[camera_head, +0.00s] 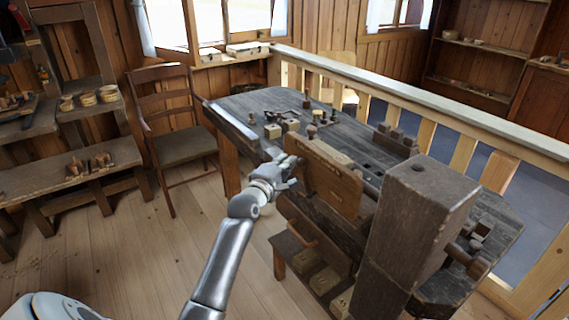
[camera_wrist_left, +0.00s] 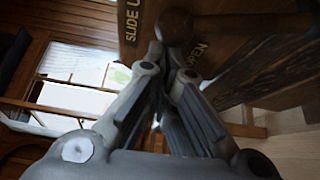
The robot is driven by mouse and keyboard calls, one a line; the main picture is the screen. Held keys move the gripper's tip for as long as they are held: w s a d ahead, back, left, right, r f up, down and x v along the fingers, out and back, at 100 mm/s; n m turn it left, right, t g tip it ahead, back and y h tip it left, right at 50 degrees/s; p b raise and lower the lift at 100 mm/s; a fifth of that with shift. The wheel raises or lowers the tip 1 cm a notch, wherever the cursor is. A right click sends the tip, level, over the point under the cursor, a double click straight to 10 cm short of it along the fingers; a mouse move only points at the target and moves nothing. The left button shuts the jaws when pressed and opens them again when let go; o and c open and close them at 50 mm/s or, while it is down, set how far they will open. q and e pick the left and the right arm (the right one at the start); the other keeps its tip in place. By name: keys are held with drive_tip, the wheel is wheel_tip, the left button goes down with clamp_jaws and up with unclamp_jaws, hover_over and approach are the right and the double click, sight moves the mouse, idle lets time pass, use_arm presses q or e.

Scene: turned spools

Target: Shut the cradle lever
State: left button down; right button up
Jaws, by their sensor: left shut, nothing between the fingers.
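My left gripper (camera_head: 291,168) is shut and empty in the head view, at the left end of an upright wooden board (camera_head: 328,186) on the bench front. In the left wrist view its fingertips (camera_wrist_left: 166,62) are close together beside a round dark brown knob (camera_wrist_left: 174,25). A dark bar runs right from the knob; this may be the cradle lever. Part of a lettered wooden face (camera_wrist_left: 130,30) reading "SLIDE U" shows behind the knob. I cannot tell whether the fingers touch the knob. My right gripper is not in view.
The workbench (camera_head: 255,103) carries small wooden blocks (camera_head: 282,128) and turned pieces. A thick wooden post (camera_head: 420,215) stands at the right. A chair (camera_head: 175,145) stands left of the bench. A pale railing (camera_head: 430,108) runs behind it. Floor (camera_head: 150,250) at left is clear.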

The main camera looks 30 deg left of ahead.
use_arm(q)
drive_tip(key=s+d+m+t+h+b, duration=0.1)
drive_tip(key=s+d+m+t+b, duration=0.1)
drive_tip(key=m, duration=0.4)
drive_tip(key=s+d+r+m+t+h+b, duration=0.1)
drive_tip(key=s+d+m+t+h+b, duration=0.1)
drive_tip(key=d+m+b, duration=0.3)
drive_tip(key=shift+d+r+m+t, duration=0.25)
drive_tip(key=shift+d+m+t, duration=0.25)
drive_tip(key=shift+d, duration=0.8)
drive_tip(key=shift+h, duration=0.3)
